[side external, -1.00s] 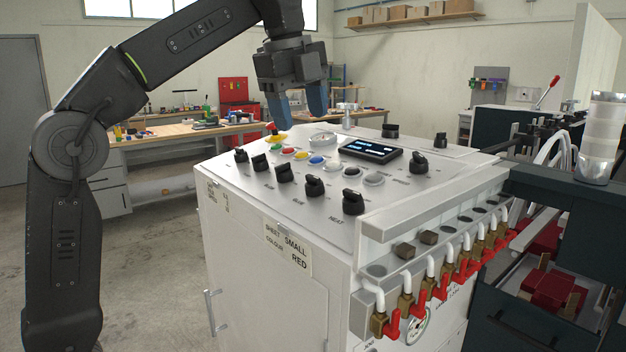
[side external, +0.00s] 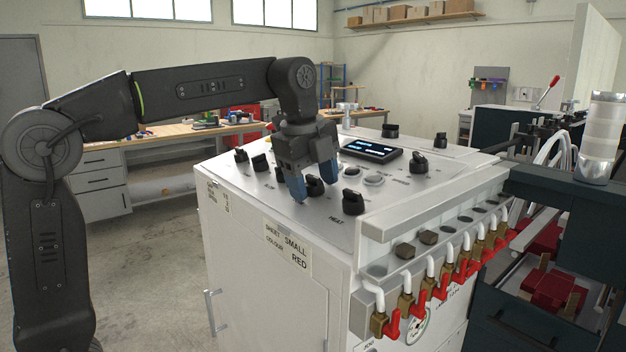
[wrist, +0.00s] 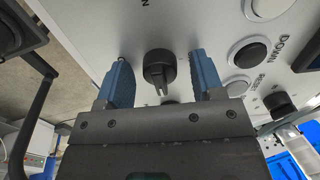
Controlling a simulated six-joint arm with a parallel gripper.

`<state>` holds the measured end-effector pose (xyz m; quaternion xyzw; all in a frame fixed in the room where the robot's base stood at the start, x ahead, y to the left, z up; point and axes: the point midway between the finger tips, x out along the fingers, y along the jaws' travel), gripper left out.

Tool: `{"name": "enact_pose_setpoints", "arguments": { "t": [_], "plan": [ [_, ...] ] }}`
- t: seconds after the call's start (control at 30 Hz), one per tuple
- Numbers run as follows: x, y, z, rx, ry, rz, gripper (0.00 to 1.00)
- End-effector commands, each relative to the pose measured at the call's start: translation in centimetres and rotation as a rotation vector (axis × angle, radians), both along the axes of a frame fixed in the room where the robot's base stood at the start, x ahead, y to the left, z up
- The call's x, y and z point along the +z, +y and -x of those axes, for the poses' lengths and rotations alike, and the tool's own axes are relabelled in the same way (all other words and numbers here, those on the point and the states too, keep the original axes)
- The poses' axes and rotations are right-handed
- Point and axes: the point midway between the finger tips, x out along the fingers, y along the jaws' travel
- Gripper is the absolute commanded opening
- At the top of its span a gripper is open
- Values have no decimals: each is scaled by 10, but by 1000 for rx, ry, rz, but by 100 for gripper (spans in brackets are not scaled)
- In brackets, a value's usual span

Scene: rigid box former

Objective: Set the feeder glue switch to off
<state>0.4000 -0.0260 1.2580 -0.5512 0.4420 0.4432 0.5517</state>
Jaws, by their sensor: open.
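My gripper (side external: 314,184) is open over the front row of black knobs on the white control panel (side external: 235,177). One black rotary knob (side external: 314,187) is close to the fingertips, partly covered by them. In the wrist view this knob (wrist: 158,66) appears between the two blue fingers, with a gap on each side. Whether the fingers are down around it or still above it I cannot tell. Other black knobs stand at the front right (side external: 353,202) and on the left (side external: 241,155). Which knob is the feeder glue switch I cannot read from the labels.
A dark display (side external: 371,150) and another black knob (side external: 418,163) sit behind. Round buttons (wrist: 250,52) lie to the right in the wrist view. A row of red-handled valves (side external: 442,287) lines the cabinet's right front.

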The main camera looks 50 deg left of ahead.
Motion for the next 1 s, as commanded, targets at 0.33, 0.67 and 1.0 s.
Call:
{"name": "enact_pose_setpoints", "arguments": {
  "t": [0.33, 0.67, 1.0],
  "plan": [
    [0, 0, 0, 0, 1, 0, 41],
    [0, 0, 0, 0, 0, 0, 12],
    [0, 0, 0, 61, 1, 15, 12]
  ]
}}
